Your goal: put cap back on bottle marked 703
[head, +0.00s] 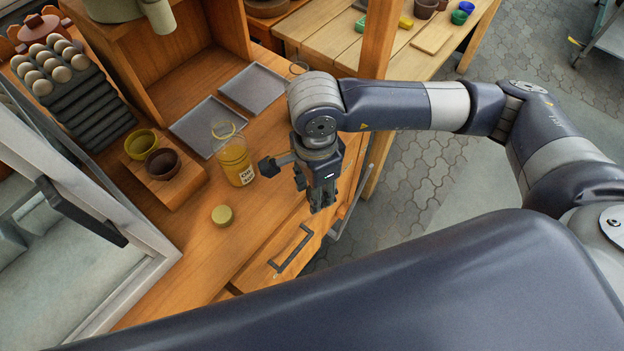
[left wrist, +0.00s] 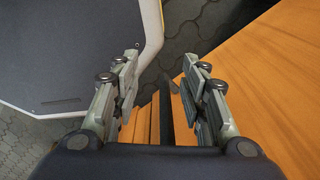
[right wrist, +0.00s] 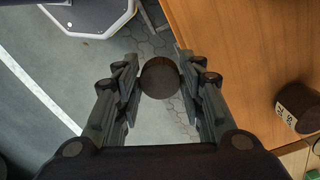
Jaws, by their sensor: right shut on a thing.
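The bottle (head: 238,160) stands upright on the wooden counter in the head view, with yellow contents, a clear open-looking top and a white label too small to read surely. A dark labelled vessel (right wrist: 303,106), likely this bottle, shows at the right wrist view's right edge. A round yellow cap-like disc (head: 222,215) lies on the counter in front of the bottle. My right gripper (head: 318,203) is right of the bottle, near the counter edge. In the right wrist view it is shut on a dark round thing (right wrist: 160,77), possibly a cap. My left gripper (left wrist: 160,75) is open and empty.
Two grey trays (head: 205,126) lie behind the bottle. Yellow and brown bowls (head: 162,163) sit on a wooden block at left, near an egg rack (head: 62,75). A drawer handle (head: 290,248) juts from the counter front. Counter around the disc is clear.

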